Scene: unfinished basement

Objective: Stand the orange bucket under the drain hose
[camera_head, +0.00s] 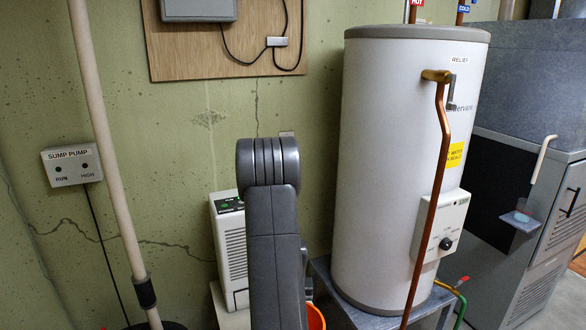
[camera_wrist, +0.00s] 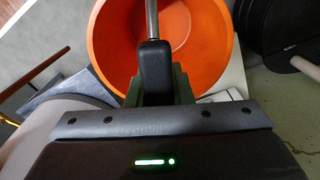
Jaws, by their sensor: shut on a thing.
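The orange bucket (camera_wrist: 209,45) fills the upper middle of the wrist view, seen from above; its inside looks empty. Its bail with a dark grip (camera_wrist: 154,66) runs up between my fingers. My gripper (camera_wrist: 157,92) is shut on that grip. In the head view only a sliver of the bucket (camera_head: 316,318) shows low beside my grey arm, which hides my gripper and most of the bucket. I cannot tell whether the bucket hangs or rests. A green hose (camera_head: 461,306) hangs by a red-handled valve (camera_head: 462,281); I cannot tell if it is the drain hose.
A white water heater (camera_head: 392,170) on a metal stand (camera_head: 352,316) is right of my arm, with a copper pipe (camera_head: 434,200) in front. A white louvred unit (camera_head: 229,245) is partly behind my arm. A pale upright pipe (camera_head: 105,150) stands left. Floor (camera_wrist: 270,115) shows at right in the wrist view.

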